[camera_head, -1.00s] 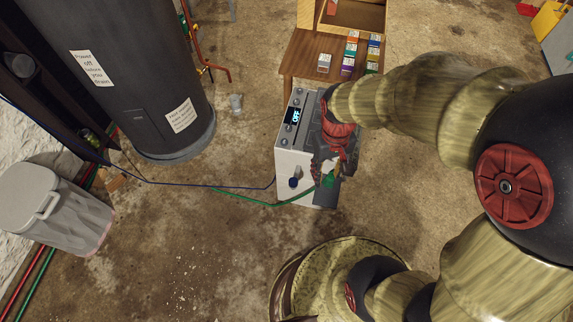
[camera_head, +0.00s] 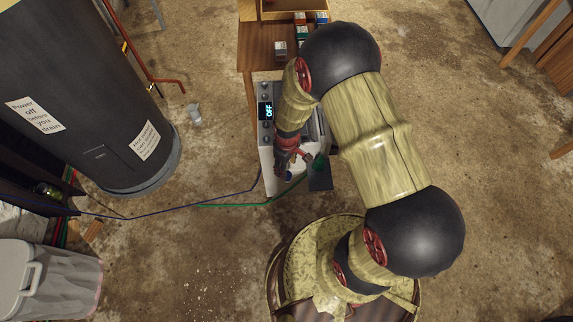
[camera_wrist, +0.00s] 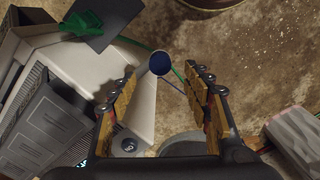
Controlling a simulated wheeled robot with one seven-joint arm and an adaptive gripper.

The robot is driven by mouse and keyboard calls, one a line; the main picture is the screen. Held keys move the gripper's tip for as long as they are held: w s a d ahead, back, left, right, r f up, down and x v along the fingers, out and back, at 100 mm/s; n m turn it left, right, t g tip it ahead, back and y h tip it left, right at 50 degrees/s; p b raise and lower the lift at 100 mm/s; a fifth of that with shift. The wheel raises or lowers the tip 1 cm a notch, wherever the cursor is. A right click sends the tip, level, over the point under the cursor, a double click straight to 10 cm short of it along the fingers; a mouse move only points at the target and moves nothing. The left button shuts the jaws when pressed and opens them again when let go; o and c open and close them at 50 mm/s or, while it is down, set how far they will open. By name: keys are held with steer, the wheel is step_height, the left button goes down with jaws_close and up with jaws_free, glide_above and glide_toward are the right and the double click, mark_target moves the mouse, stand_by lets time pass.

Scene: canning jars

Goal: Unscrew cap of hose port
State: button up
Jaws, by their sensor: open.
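The white machine (camera_head: 268,155) has a lit display reading OFF. In the wrist view its pale body (camera_wrist: 95,75) fills the left side. A round blue cap with a pale rim (camera_wrist: 159,63) shows at the machine's edge, between my fingertips in the picture. I cannot tell how far beyond the fingertips it lies. My gripper (camera_wrist: 160,74) is open, with one finger on each side and nothing held. In the head view my gripper (camera_head: 289,160) is over the machine's front end and hides much of it. A green fitting (camera_wrist: 84,18) sits farther left.
A green hose (camera_head: 235,205) and a blue hose (camera_head: 190,208) run left across the floor. A dark tank (camera_head: 85,90) stands left, with a small metal cup (camera_head: 194,114) beside it. A grey bin (camera_head: 45,280) is lower left. A wooden table (camera_head: 258,55) stands behind the machine.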

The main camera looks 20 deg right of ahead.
step_height(320, 180, down, 6)
steer(key=shift+f+b, duration=0.25)
steer(key=shift+b, duration=0.9)
steer(key=shift+c, duration=1.2)
jaws_close()
steer(key=n, duration=0.4)
steer(key=shift+n+p, duration=0.3)
steer(key=shift+p, duration=0.05)
steer(key=n, duration=0.4)
steer(key=shift+p, duration=0.3)
